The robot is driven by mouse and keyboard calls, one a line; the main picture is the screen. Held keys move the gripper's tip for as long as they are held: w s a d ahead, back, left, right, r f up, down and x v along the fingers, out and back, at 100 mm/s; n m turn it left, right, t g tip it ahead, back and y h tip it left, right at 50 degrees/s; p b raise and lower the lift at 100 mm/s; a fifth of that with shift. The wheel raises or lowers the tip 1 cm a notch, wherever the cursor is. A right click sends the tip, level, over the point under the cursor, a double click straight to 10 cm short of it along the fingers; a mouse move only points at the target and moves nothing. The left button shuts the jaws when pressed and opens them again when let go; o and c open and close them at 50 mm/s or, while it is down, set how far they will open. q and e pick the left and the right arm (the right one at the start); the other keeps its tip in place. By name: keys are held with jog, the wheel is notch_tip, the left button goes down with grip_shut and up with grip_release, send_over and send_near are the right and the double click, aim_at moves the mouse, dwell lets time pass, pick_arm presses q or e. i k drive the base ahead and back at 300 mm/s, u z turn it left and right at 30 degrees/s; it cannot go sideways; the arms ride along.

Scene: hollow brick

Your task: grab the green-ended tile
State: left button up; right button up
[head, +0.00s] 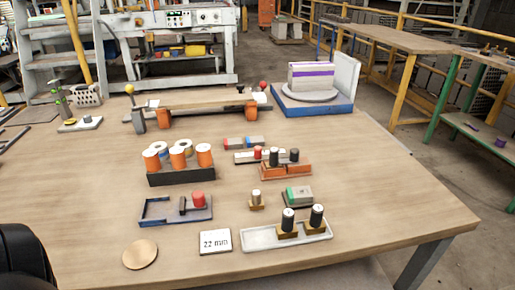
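The green-ended tile (298,196) lies right of the middle of the table in the head view. It is a small grey block with a green left end, and it seems to rest on a dark base. It sits just behind the white tray and in front of the orange block. No gripper touches it. A dark rounded part of my own body shows at the lower left corner, and no fingers show on it. Neither of my grippers is in view.
A white tray (259,240) holds two dark cylinders on brass bases. A white "22 mm" card (215,242) lies in front. The table's right side is clear.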

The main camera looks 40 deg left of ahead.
aim_at(297, 194)
jog(key=k, duration=0.95)
jog(key=z, duration=1.05)
jog(key=i, duration=1)
jog(key=u, duration=3)
